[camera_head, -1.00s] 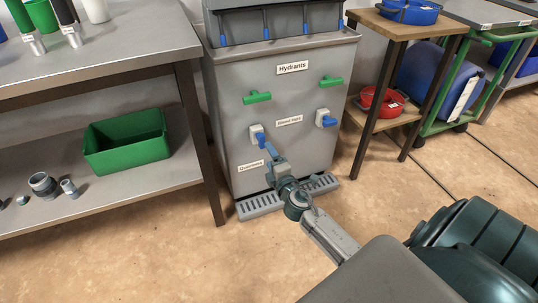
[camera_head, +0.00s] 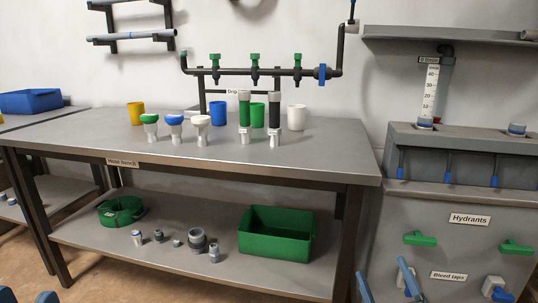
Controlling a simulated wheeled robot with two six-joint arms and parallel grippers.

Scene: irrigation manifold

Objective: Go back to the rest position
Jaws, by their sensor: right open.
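My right gripper (camera_head: 384,272) is at the bottom edge, right of centre. Its two blue-grey fingers point up and stand apart, with nothing between them. It shows in front of the grey hydrant cabinet (camera_head: 455,235) and the bench's right end. Two blue tips of my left gripper (camera_head: 28,294) show at the bottom left corner, apart from each other; the rest of it is out of frame.
Pipework with green taps (camera_head: 255,60) is above. Bare floor shows at lower left.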

